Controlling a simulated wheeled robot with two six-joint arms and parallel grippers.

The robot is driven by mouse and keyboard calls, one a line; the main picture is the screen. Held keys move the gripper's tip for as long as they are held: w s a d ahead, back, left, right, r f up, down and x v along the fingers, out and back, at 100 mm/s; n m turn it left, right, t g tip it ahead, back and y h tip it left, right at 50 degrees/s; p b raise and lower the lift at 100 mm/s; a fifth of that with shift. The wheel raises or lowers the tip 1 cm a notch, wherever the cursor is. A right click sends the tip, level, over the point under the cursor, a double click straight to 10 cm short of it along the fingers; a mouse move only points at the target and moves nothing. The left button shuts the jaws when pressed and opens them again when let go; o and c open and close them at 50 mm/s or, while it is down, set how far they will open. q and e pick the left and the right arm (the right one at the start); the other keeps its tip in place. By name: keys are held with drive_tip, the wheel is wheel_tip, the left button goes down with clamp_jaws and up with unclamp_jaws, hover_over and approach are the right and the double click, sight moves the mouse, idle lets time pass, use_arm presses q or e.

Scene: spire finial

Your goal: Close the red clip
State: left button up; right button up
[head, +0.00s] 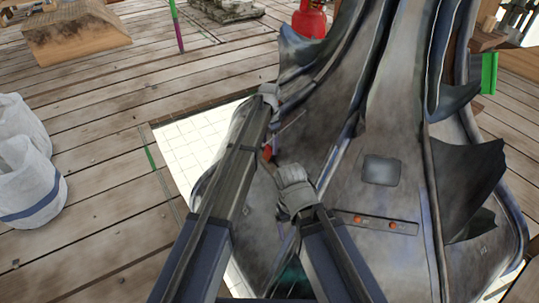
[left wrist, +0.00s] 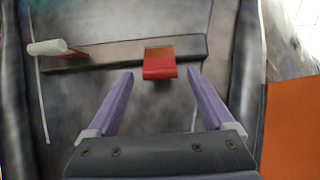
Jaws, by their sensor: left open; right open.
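The red clip (left wrist: 160,66) shows in the left wrist view, on a brown-grey strip (left wrist: 110,52) fixed to a worn grey metal surface. It has an orange-red upper part and a brighter red lower face; I cannot tell how far it stands open. My left gripper (left wrist: 163,74) is open, its two purple fingers on either side below the clip, with nothing between them. In the head view my left gripper (head: 271,94) is at the spire's left side, its fingertips mostly hidden. My right gripper (head: 291,178) is open, lower, in front of the spire (head: 375,135).
A white rod-like piece (left wrist: 48,47) with an orange stem sits left of the clip. A plate with orange studs (head: 378,222) is on the spire's front. White bags (head: 30,185), a red canister (head: 310,18) and a wooden block (head: 75,35) stand on the plank floor.

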sight(269, 147)
use_arm(q)
wheel_tip(269, 147, down, 4)
drive_tip(key=shift+r+b, duration=0.25)
drive_tip(key=shift+b, duration=0.95)
drive_tip(key=shift+r, duration=0.1)
